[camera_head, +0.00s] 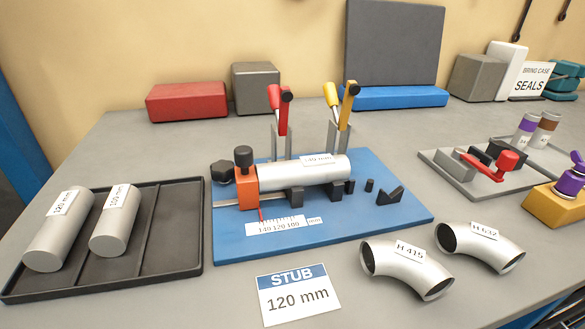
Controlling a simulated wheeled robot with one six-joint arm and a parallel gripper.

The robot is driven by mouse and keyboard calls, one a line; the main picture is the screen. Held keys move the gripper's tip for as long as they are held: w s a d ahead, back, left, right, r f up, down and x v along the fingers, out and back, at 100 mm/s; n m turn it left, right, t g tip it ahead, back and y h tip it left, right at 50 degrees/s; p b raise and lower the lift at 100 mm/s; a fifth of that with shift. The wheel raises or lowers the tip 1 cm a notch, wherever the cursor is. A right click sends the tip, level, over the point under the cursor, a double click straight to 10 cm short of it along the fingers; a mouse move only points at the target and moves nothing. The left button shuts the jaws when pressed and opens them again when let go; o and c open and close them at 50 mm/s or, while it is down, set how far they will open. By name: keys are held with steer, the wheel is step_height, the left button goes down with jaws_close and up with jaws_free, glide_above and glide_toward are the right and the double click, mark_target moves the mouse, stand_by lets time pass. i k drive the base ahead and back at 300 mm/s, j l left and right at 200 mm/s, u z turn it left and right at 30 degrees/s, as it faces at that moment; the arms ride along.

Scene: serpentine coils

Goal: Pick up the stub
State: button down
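A silver stub labelled 120 mm (58,232) lies in the black tray (168,265) at the left. A shorter silver stub (115,225) lies to its right in the tray; its label seems to read 100 mm. A third silver tube (300,172), its label hard to read, rests on supports in the blue fixture (375,228), its left end against an orange block (246,188). A card (298,294) in front reads STUB 120 mm. My gripper is not in view.
Two bent pipe elbows, H 415 (408,265) and H 632 (482,243), lie front right. Toggle clamps with a red handle (282,110) and yellow handle (347,105) stand up behind the fixture's tube. Red block (187,102) and grey fixture (470,180) sit farther back.

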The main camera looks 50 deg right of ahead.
mark_target(325, 168)
steer(key=k+l+z, duration=0.1)
steer(key=l+z, duration=0.25)
steer(key=k+l+z, duration=0.1)
steer(key=l+z, duration=0.55)
steer(key=k+j, duration=0.05)
